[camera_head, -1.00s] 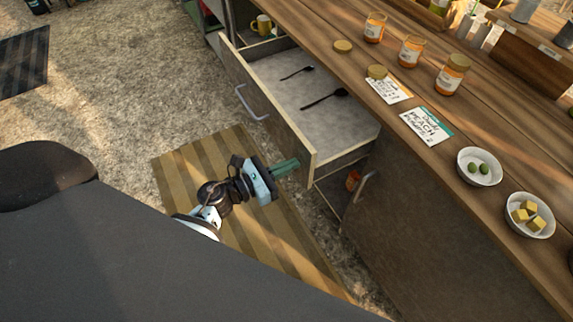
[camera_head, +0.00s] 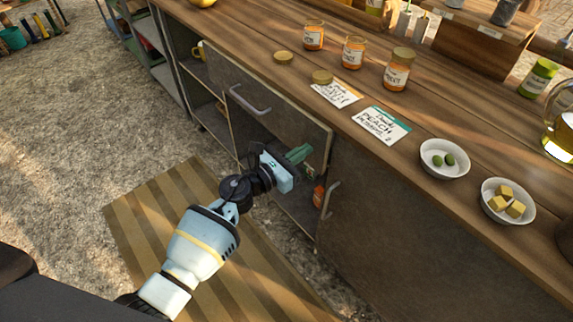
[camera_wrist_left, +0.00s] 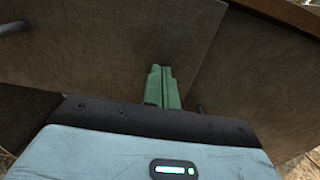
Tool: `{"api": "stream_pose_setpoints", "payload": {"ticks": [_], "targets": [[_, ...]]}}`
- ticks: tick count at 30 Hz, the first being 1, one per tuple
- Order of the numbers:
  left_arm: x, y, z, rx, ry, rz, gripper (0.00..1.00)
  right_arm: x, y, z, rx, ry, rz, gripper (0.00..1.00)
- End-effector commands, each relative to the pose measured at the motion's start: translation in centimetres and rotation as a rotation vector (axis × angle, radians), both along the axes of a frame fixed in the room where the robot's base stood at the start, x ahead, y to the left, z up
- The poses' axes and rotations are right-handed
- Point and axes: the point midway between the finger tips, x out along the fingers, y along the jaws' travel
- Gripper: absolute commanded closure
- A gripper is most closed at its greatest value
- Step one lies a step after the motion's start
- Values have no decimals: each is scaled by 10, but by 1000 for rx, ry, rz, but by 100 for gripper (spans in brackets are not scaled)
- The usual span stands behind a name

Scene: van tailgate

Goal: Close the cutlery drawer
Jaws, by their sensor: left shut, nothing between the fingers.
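The cutlery drawer's front panel (camera_head: 262,106) with its grey handle (camera_head: 249,101) stands nearly level with the cabinet under the counter; its inside is hidden from the head view. My left gripper (camera_head: 299,153) is shut and empty, its green fingertips at the lower right part of the drawer front. In the left wrist view the shut green fingers (camera_wrist_left: 161,86) point at the brown panel (camera_wrist_left: 105,55), close to its right edge; I cannot tell for sure whether they touch. My right gripper is not in view.
The wooden counter (camera_head: 440,205) holds jars, lids, cards and bowls, including the olive bowl (camera_head: 444,159). A cabinet door (camera_head: 400,235) with a handle is right of the drawer. An open shelf below holds an orange jar (camera_head: 319,195). A striped mat (camera_head: 150,215) covers the floor.

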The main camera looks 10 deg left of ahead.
Motion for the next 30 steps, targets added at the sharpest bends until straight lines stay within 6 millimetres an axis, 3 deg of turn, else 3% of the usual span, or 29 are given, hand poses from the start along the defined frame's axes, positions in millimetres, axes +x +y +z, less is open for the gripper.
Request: {"api": "stream_pose_setpoints", "payload": {"ticks": [10,24,30], "targets": [[21,-15,0,-1,1,1,100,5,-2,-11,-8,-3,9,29],[23,-16,4,-4,-5,2,100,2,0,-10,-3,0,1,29],[22,-7,4,-2,-6,1,100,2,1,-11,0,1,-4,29]]}}
